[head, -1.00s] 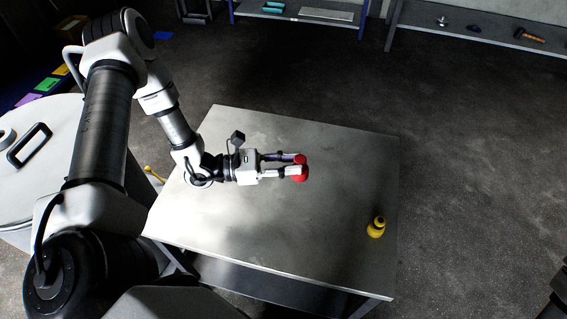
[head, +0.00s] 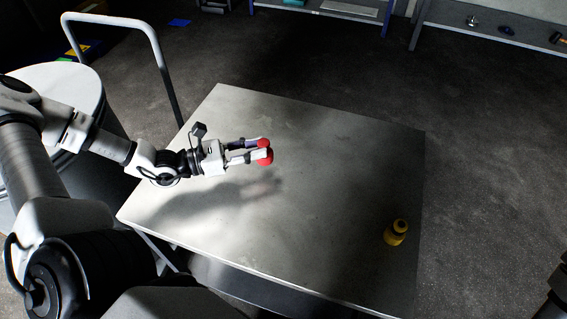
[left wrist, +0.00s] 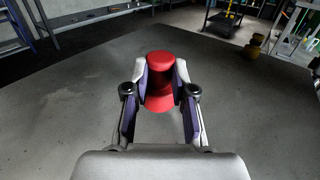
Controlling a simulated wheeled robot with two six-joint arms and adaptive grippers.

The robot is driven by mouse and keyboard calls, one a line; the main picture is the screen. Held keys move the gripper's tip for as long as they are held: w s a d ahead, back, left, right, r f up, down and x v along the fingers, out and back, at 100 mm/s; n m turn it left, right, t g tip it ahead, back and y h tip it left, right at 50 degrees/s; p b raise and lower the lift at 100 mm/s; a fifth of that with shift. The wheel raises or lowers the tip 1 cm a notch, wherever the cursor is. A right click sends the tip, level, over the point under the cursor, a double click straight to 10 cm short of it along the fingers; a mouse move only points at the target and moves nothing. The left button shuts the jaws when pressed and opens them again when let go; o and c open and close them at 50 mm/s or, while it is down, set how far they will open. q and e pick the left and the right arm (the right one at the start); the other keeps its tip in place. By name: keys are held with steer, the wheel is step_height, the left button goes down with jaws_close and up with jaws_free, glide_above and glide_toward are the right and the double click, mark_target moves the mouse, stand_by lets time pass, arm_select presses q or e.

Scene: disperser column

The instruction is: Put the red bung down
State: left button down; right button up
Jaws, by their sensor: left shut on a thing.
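The red bung (head: 266,158) is held between the fingers of my left gripper (head: 259,150), which is shut on it above the left-middle part of the grey table (head: 320,150). A shadow of the arm and gripper falls on the tabletop, apart from them. In the left wrist view the bung (left wrist: 159,64) is upright between the two fingertips, with a wide cap, a narrower middle and a flared lower end. The fingers cover its sides. My right gripper does not show.
A yellow bottle-like object (head: 396,232) stands near the table's right edge. A pale drum (head: 75,85) with a bent metal rail (head: 112,20) beside it stands left of the table. Shelves (head: 490,30) are at the back. Most of the tabletop is clear.

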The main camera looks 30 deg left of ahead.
arm_select(q)
steer(key=b+x, duration=0.1)
steer(key=x, duration=0.1)
steer(key=b+x, duration=0.1)
steer(key=x, duration=0.1)
steer(key=b+x, duration=0.1)
steer(key=x, duration=0.2)
steer(key=shift+w+a+f+b, duration=0.35)
steer(key=shift+f, duration=0.05)
steer(key=shift+w+d+f, duration=0.1)
steer(key=shift+w+f, duration=0.1)
steer(key=shift+f, duration=0.05)
step_height(320, 180, down, 3)
steer(key=shift+r+b, duration=0.25)
steer(key=shift+b, duration=0.15)
steer(key=shift+f, duration=0.2)
steer(key=shift+f+b, duration=0.2)
steer(key=shift+b, duration=0.1)
steer(key=c, duration=1)
jaws_free()
steer(key=shift+o, duration=0.2)
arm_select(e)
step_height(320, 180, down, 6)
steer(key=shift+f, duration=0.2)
arm_select(q)
steer(key=shift+r, duration=0.15)
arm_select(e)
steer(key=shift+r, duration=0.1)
